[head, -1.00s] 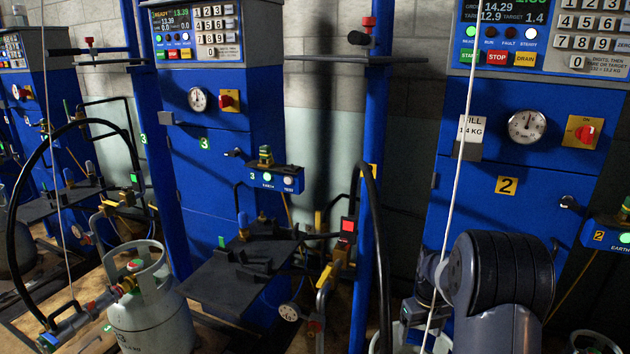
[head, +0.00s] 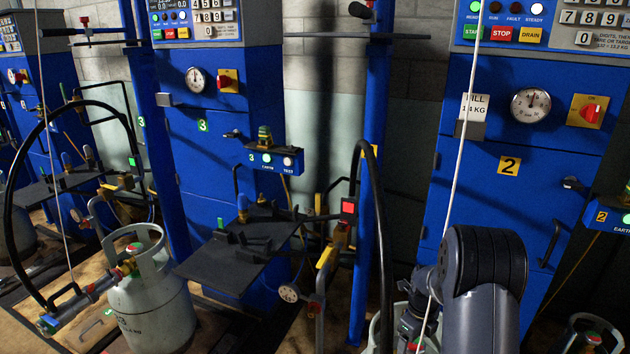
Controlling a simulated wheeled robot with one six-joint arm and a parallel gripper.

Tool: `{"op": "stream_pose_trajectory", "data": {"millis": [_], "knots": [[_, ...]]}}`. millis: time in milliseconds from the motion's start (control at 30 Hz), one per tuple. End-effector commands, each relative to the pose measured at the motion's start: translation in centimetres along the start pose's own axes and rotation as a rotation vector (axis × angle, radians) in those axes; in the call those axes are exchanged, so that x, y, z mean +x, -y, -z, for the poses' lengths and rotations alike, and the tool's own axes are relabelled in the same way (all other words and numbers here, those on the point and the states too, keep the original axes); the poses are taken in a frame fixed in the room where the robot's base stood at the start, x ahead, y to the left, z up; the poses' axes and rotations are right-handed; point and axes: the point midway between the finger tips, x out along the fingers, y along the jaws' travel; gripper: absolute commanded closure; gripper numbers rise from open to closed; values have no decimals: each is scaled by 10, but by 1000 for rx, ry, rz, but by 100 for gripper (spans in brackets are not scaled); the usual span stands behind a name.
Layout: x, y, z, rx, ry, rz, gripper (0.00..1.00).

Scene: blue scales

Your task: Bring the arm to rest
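My arm (head: 485,280) rises from the bottom edge at the lower right of the head view, in front of blue scale 2 (head: 470,205). Its dark upper link bends over, and a smaller wrist part shows to its left. The lower end of the arm sits beside a white cord and close to a pale cylinder (head: 372,335) partly cut off by the bottom edge. I cannot make out the fingertips, so whether my gripper is open or holds something is not shown.
Blue scale 3 (head: 205,150) stands left of centre with a black shelf (head: 215,262). A grey gas cylinder (head: 150,305) stands at the lower left, with a black hose (head: 12,210) beside it. A blue post (head: 365,215) and hanging hose stand left of my arm. Another cylinder shows at lower right (head: 592,335).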

Motion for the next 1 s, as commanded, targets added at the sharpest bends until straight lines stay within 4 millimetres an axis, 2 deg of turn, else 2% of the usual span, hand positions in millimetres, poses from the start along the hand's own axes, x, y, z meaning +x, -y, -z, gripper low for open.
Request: {"op": "stream_pose_trajectory", "data": {"millis": [1000], "knots": [[1, -3, 1, -836, 0, 0, 21]]}}
